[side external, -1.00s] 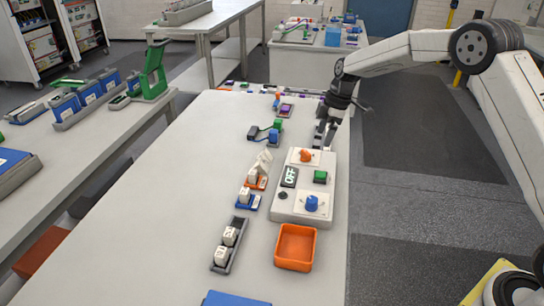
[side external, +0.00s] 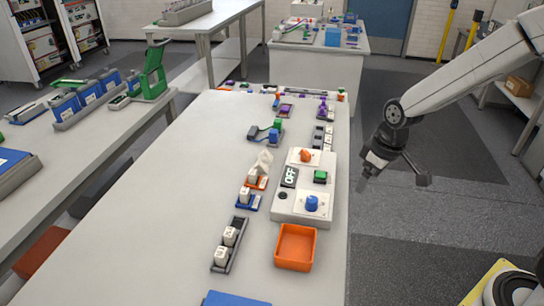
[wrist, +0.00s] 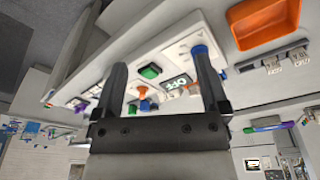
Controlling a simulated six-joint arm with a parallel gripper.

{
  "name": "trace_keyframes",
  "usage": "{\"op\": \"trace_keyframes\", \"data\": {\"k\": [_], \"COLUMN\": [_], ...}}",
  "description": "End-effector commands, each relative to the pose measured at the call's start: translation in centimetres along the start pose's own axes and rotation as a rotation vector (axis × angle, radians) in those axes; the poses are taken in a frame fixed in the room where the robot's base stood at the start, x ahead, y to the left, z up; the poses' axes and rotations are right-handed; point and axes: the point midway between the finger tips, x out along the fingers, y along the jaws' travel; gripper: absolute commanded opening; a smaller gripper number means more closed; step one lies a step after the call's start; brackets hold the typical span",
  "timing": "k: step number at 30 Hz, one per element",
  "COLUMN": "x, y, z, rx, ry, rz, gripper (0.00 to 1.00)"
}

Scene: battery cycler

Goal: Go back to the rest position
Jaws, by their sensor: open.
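My gripper (side external: 392,178) hangs off the right edge of the white table, apart from everything on it. In the wrist view my gripper (wrist: 155,72) shows two dark fingers spread apart with nothing held between them. The white control box (side external: 283,208) sits near the table's right edge, with an orange knob (side external: 306,156), a green button (side external: 320,176), a blue knob (side external: 312,203) and a display reading OFF (side external: 289,177). In the wrist view the box appears tilted behind the fingers, which partly cover it.
An orange tray (side external: 296,229) lies in front of the box. White cells in a grey holder (side external: 216,264) and in orange and blue holders (side external: 247,203) stand left of it. The table's left part (side external: 170,200) is clear. Floor lies open right of the table.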

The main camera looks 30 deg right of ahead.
Motion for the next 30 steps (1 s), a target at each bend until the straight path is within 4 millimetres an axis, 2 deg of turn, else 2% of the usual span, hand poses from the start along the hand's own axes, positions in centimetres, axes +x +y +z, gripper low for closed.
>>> {"op": "trace_keyframes", "data": {"k": [1, 6, 12, 30], "x": [-0.1, -0.2, -0.2, -0.1], "y": [-0.5, -1.7, -2.5, -2.6], "z": [1.2, 4.8, 7.2, 7.6], "rx": [0.032, 0.142, 0.219, 0.235], "ry": [0.006, 0.029, 0.047, 0.050], "rz": [0.008, 0.027, 0.035, 0.036], "gripper": [0.94, 0.94, 0.94, 0.94]}}
